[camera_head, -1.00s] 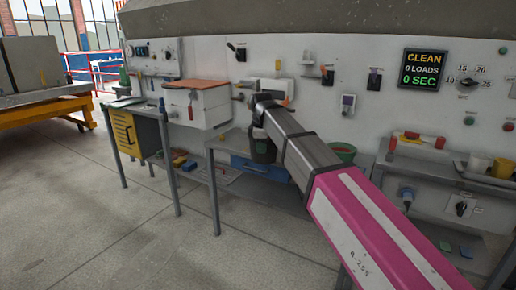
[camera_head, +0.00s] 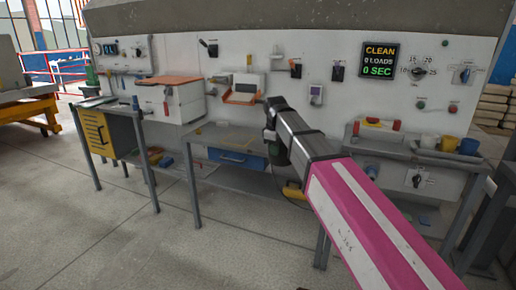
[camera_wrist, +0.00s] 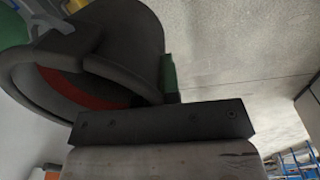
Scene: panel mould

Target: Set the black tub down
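The black tub (camera_wrist: 135,40) fills the upper left of the wrist view, tilted in that picture, with a thick dark rim and red showing inside. My gripper (camera_wrist: 165,105) is right against it and appears shut on it; the finger contact is mostly hidden. In the head view my gripper (camera_head: 270,133) is in front of the long bench. The tub is almost wholly hidden there behind my gripper and arm; only a dark piece with some green shows. I cannot tell whether the tub touches any surface.
The grey bench (camera_head: 212,137) has a clear stretch left of my gripper, above a blue drawer (camera_head: 238,158). A white box with an orange top (camera_head: 183,100) stands further left. Cups (camera_head: 449,144) and a red-and-yellow item (camera_head: 377,124) are on the right shelf.

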